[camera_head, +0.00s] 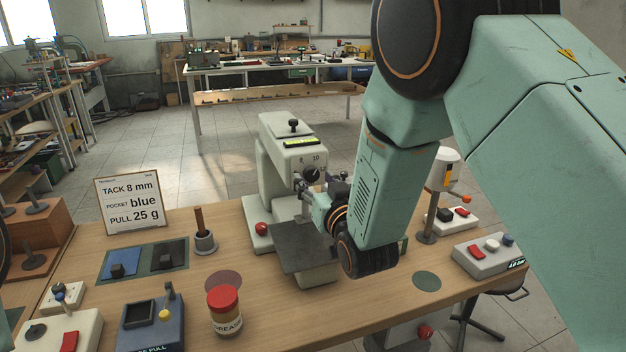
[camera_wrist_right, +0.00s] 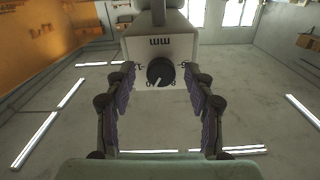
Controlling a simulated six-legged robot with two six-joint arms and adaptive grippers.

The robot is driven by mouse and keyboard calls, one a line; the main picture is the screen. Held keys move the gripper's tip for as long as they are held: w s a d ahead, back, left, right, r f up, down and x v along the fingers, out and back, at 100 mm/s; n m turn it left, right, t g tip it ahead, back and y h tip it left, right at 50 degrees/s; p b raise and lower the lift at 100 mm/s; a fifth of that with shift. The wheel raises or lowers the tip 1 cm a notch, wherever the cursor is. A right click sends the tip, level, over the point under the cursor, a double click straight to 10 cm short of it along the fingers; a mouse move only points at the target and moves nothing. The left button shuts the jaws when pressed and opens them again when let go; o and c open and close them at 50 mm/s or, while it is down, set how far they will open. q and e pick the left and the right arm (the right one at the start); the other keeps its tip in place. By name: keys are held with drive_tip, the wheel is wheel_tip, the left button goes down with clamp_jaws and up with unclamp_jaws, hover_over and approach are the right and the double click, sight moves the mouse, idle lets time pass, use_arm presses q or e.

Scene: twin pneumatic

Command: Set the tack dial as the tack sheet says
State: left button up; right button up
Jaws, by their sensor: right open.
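The tack sheet (camera_head: 130,206) stands at the left of the bench and reads TACK 8 mm, POCKET blue, PULL 25 g. The tack dial (camera_head: 312,174) is a round black knob on the front of a cream machine (camera_head: 280,132). My right gripper (camera_head: 319,191) is open just in front of and below the dial. In the right wrist view the dial (camera_wrist_right: 160,72) shows between the two spread fingertips, with a gap on both sides and "mm" upside down above it. My left gripper is not in view.
A dark plate (camera_head: 298,246) juts from the machine's front below my gripper. A grease jar (camera_head: 224,312), a pull block (camera_head: 150,325) and blue and dark pads (camera_head: 124,262) are at the left. A control box (camera_head: 488,254) and a post (camera_head: 430,232) stand at the right.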

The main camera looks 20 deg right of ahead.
drive_tip(key=shift+w+d+r, duration=0.15)
drive_tip(key=shift+w, duration=0.05)
drive_tip(key=shift+r, duration=0.2)
drive_tip(key=shift+w+a+f, duration=0.15)
drive_tip(key=shift+w+a, duration=0.1)
drive_tip(key=shift+a, duration=0.1)
drive_tip(key=shift+w+f, duration=0.1)
drive_tip(key=shift+c, duration=0.5)
drive_tip(key=shift+s+d, duration=0.25)
drive_tip(key=c, duration=0.4)
drive_tip(key=shift+a, duration=0.15)
drive_tip(key=c, duration=0.3)
clamp_jaws()
